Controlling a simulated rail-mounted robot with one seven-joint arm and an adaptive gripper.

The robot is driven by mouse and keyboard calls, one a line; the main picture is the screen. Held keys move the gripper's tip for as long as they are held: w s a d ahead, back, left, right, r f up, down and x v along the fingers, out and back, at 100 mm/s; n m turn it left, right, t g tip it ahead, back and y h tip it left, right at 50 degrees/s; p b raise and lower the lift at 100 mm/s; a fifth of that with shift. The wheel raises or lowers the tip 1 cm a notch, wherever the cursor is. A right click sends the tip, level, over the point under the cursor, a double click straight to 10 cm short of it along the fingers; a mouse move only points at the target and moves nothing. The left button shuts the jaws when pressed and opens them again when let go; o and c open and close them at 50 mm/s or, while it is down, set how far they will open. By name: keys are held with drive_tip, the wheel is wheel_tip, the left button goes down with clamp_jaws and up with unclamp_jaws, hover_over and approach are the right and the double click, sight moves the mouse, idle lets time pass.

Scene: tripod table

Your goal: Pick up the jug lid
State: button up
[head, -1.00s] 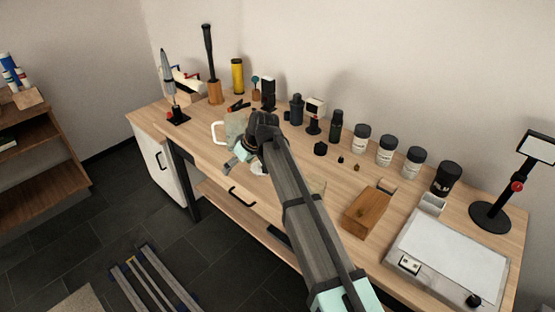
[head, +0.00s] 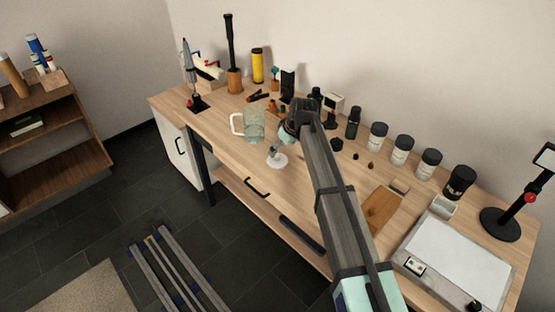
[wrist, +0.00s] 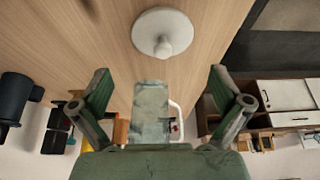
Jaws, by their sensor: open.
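The jug lid is a white round disc with a knob on top. It lies on the wooden table and shows in the head view (head: 277,160) and at the top of the wrist view (wrist: 163,33). The clear jug (head: 254,126) with a white handle stands behind and left of the lid; it also shows between my fingers in the wrist view (wrist: 150,112). My gripper (wrist: 158,80) is open and empty, its two green fingers spread wide. In the head view my gripper (head: 287,135) is above the table, right of the jug and apart from the lid.
Several jars (head: 402,150) and dark bottles line the wall side of the table. A wooden block (head: 382,208) and a white-topped device (head: 455,245) are on the right. A soldering-iron-like stand (head: 193,85) is at the far left. Table around the lid's front is clear.

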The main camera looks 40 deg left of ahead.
sight(278, 155)
drive_tip(key=shift+p+x, duration=1)
drive_tip(key=shift+x, duration=2.35)
drive_tip(key=shift+s+d, duration=0.1)
drive_tip(key=shift+s, duration=0.1)
drive_tip(key=c, duration=0.7)
